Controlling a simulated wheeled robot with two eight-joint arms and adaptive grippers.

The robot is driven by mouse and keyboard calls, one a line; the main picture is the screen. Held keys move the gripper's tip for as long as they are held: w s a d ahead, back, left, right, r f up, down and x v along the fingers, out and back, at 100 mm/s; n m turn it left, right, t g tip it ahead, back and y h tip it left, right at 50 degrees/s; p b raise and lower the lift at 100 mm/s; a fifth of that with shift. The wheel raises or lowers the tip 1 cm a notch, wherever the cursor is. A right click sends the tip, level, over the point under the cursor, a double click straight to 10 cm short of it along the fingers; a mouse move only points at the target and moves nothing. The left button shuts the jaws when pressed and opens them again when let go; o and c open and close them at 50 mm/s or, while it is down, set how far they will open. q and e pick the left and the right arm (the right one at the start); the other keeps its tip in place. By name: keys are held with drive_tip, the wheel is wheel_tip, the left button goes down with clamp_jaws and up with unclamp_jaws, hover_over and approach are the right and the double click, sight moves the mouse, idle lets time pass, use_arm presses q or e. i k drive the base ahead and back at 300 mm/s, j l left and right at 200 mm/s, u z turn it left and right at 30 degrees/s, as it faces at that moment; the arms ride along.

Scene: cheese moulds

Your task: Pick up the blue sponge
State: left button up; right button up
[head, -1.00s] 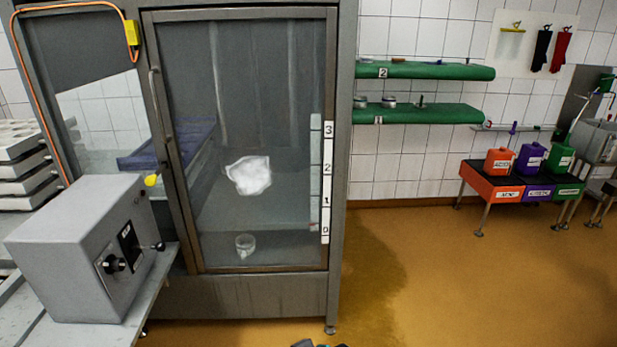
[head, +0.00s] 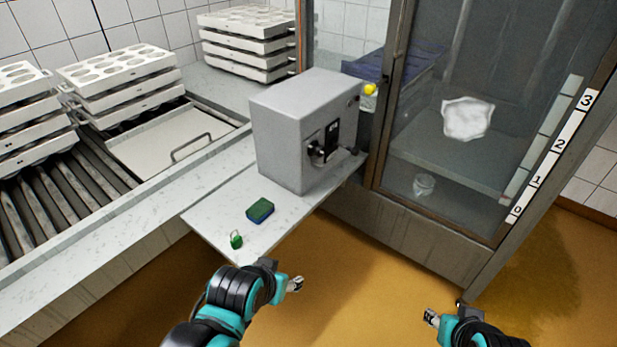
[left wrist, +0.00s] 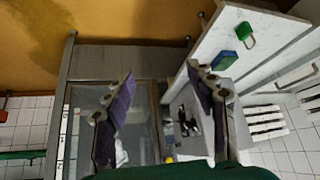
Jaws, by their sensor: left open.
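The blue sponge (head: 260,209) lies flat on the grey side table, its top green and its side blue.
A green padlock (head: 236,241) lies beside the sponge near the corner of the table (head: 213,218). A grey control box (head: 290,140) stands behind it. A glass-doored cabinet (head: 440,180) is to the right. White moulds (head: 115,60) are stacked at the left.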

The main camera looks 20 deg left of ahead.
sight(264, 208)
drive_tip(key=i+j+u, duration=0.35)
drive_tip(key=i+u, duration=0.7)
drive_tip(key=i, duration=0.2)
